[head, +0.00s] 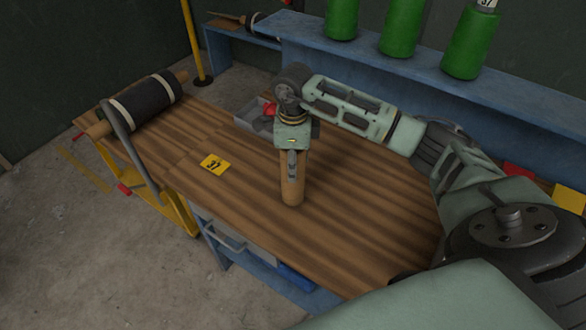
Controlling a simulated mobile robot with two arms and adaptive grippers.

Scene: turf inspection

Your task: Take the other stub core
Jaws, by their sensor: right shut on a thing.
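A tan stub core (292,188), a short plain cylinder, is upright below my right gripper (293,160). The right gripper points down and is shut on the core's upper part, hiding its top. The core's lower end is at or just above the striped wooden bench top (220,190); I cannot tell if it touches. My right arm reaches in from the right. My left gripper is not in view.
A yellow tag marked 37 (214,165) lies left of the core. Green rolls (401,28) stand on the blue shelf (360,68) behind. The bench front is clear.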

